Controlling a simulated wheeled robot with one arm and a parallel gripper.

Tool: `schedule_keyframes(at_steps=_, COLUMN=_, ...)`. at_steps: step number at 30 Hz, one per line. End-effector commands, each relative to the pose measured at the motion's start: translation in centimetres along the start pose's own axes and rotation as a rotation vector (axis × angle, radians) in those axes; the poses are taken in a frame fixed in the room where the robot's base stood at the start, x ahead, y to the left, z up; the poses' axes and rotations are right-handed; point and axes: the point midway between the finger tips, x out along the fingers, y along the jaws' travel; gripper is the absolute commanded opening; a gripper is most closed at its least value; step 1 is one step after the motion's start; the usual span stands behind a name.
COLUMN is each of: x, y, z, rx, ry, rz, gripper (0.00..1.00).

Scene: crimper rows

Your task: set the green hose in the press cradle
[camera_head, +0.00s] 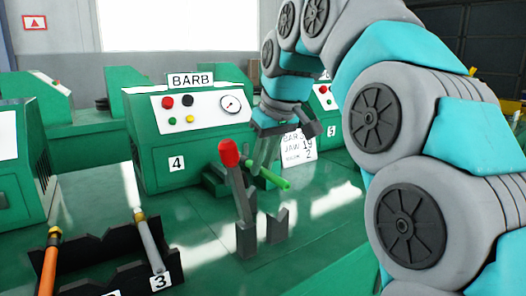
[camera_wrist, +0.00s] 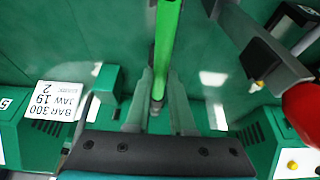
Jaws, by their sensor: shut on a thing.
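The green hose (camera_head: 275,180) is held in my gripper (camera_head: 266,160), in front of the green press marked 4 and BARB (camera_head: 190,130). In the wrist view the hose (camera_wrist: 168,35) runs up from between the two fingers (camera_wrist: 157,98), which are shut on it. The press cradle (camera_head: 247,240) is a pair of grey notched uprights on the green bench. Its notches look empty. The hose appears above and behind the cradle in the head view, apart from it. A lever with a red knob (camera_head: 229,153) stands at the cradle's left and hides part of the view there.
A black rack (camera_head: 115,265) marked 3 holds an orange hose (camera_head: 48,265) and a grey hose (camera_head: 150,243) at the lower left. A white card (camera_head: 299,150) reading JAW 19 stands behind the hose. Another press (camera_head: 325,105) is at the right. Bench space between rack and cradle is clear.

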Motion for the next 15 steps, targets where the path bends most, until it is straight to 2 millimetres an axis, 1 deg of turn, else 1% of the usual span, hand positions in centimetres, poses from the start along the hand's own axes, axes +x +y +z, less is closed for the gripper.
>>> schedule_keyframes(at_steps=1, x=0.6, y=-0.1, z=0.4, rx=0.000, ry=-0.007, rz=-0.002, gripper=0.00)
schedule_keyframes(at_steps=6, x=2.6, y=0.0, z=1.1, rx=0.000, ry=-0.002, rz=0.000, gripper=0.00)
schedule_keyframes(at_steps=15, x=5.3, y=0.0, z=2.3, rx=0.000, ry=-0.005, rz=-0.001, gripper=0.00)
